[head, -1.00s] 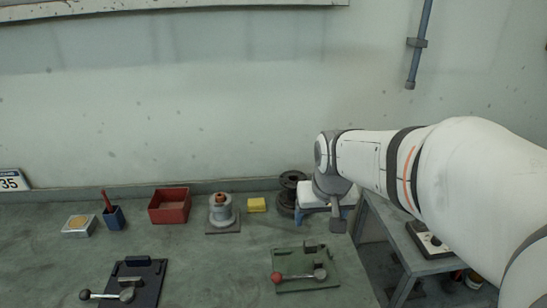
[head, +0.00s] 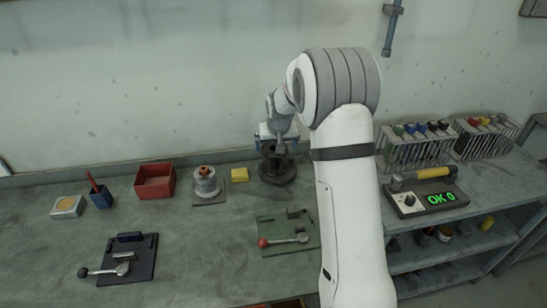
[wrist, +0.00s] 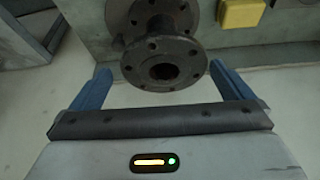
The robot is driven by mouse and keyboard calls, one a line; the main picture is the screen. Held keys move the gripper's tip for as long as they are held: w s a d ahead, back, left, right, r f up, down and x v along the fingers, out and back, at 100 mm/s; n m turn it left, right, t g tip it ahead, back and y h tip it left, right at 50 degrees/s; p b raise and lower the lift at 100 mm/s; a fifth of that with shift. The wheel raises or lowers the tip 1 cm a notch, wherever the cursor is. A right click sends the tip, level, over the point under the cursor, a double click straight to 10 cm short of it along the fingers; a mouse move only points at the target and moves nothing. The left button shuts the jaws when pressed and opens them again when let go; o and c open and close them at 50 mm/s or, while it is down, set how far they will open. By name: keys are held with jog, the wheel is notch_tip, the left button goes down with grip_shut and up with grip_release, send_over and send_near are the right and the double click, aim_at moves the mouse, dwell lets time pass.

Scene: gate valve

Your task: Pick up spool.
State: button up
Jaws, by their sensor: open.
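The spool is a dark, round piece with a wide flange at each end, standing on the bench near the wall. It shows in the head view (head: 277,173) and in the wrist view (wrist: 163,58). In the wrist view its top flange, with bolt holes and a dark centre bore, faces me. My gripper (head: 276,140) is open above the spool. In the wrist view its two blue fingers (wrist: 160,76) are spread on either side of the near flange, with visible gaps. The spool's lower part is partly hidden by its top flange.
A yellow block (head: 240,174) stands close left of the spool. A grey flanged part (head: 206,184) on a plate and a red bin (head: 155,181) are farther left. A green clamp plate (head: 285,232) lies in front. A panel reading "OK 0" (head: 427,197) is to the right.

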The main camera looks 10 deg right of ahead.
jog(key=shift+p+x, duration=1)
jog(key=shift+x, duration=1.6)
jog(key=shift+a, duration=0.2)
jog(key=shift+c, duration=0.3)
jog(key=c, duration=1.7)
jog(key=shift+w+r, duration=0.15)
